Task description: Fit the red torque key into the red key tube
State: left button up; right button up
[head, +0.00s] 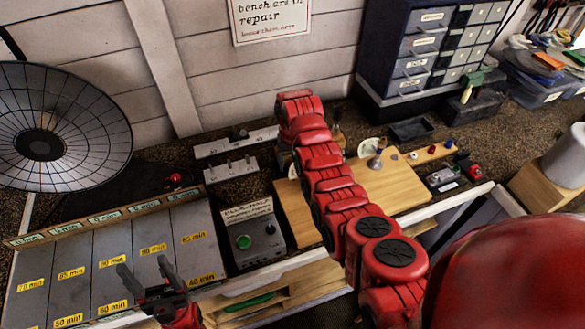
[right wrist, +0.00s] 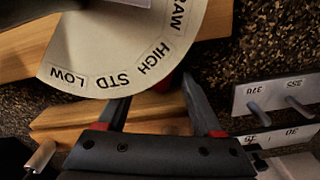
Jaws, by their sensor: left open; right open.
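My left gripper (head: 146,270) is open and empty, over the front of the grey lane board in the head view. My right gripper (right wrist: 158,108) is open in the right wrist view, above a wooden block (right wrist: 150,108). A small red thing (right wrist: 178,78) shows just beyond its fingers, mostly hidden under a cream dial marked LOW, STD, HIGH; I cannot tell whether it is the key or tube. In the head view my right arm hides its own gripper. A small red piece (head: 432,149) stands on a wooden strip at the right; I cannot tell what it is.
The cream dial (right wrist: 120,45) overhangs the right gripper's fingers. Pegged metal racks (head: 232,168) stand behind a grey control box (head: 250,240) with a green button. A red ball (head: 175,179) sits at the left. A drawer cabinet (head: 415,60) stands at the back.

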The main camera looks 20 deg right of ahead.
grip_shut()
dwell(0.4)
